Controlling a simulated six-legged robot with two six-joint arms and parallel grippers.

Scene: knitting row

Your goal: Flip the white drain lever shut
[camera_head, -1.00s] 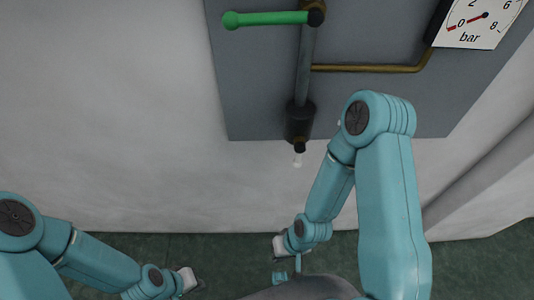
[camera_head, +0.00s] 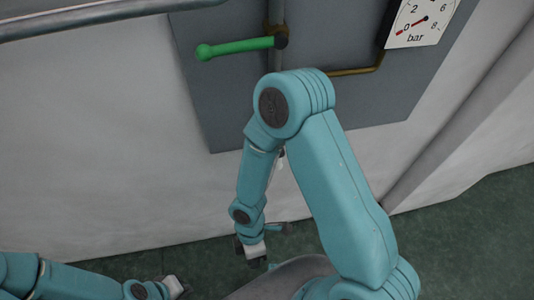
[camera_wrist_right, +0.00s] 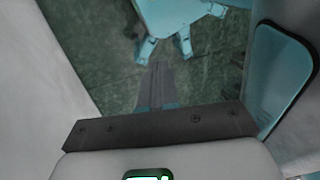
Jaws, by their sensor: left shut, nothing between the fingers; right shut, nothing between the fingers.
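The white drain lever is a small pale piece (camera_head: 280,164) below the grey wall panel, mostly hidden behind my right arm in the head view. Its position cannot be read clearly. My right gripper (camera_head: 257,262) hangs low in front of the wall, below and left of the lever, shut and empty. Its closed fingers also show in the right wrist view (camera_wrist_right: 157,88), pointing toward the green floor, with no lever in sight there. My left gripper (camera_head: 183,291) is at the bottom edge of the head view, shut and empty, far from the lever.
A green-handled lever (camera_head: 235,48) juts left from the pipe on the grey panel (camera_head: 205,95). A pressure gauge (camera_head: 418,22) is at upper right, with a brass pipe (camera_head: 355,71) below it. A grey rail (camera_head: 90,17) crosses the upper left. Green floor (camera_head: 460,225) is open at right.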

